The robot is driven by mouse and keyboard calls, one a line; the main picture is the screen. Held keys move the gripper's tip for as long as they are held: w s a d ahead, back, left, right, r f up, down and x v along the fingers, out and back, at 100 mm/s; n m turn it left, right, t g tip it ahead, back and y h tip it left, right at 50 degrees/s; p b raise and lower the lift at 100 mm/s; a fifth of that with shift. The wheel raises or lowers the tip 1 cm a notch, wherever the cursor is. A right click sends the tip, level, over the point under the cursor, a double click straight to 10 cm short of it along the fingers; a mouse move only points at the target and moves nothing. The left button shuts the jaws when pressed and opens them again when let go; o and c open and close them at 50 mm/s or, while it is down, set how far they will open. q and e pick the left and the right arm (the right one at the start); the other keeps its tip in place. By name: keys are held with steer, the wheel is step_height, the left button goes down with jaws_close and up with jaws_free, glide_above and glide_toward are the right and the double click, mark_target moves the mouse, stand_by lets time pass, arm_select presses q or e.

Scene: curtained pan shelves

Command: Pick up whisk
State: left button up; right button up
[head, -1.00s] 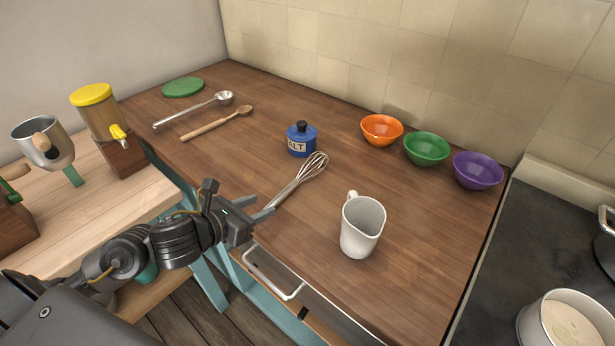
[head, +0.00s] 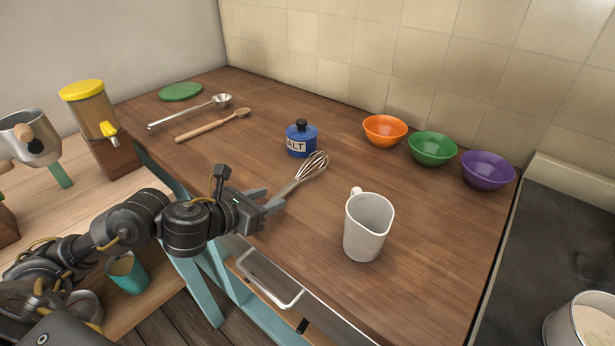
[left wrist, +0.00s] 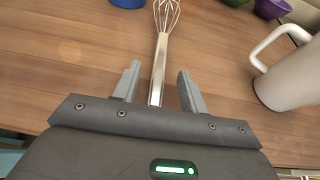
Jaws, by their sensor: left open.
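The metal whisk (head: 305,174) lies on the wooden counter, its wire head pointing to the back right and its handle toward my left gripper. My left gripper (head: 268,198) is open at the handle end. In the left wrist view the whisk handle (left wrist: 159,70) lies between the two spread fingers of the left gripper (left wrist: 157,85), with a gap on each side. Whether the fingers are level with the handle or above it is hard to tell. My right gripper is not in view.
A white pitcher (head: 367,226) stands right of the whisk, and a blue salt jar (head: 301,140) stands behind it. Orange (head: 384,130), green (head: 432,148) and purple (head: 487,170) bowls line the wall. A wooden spoon (head: 212,125) and a metal ladle (head: 190,110) lie at the back left.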

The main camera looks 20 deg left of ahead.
mark_target(279, 195)
arm_select(q)
steer(key=x, duration=0.3)
steer(key=shift+w+d, duration=0.1)
steer(key=shift+w, duration=0.3)
jaws_close()
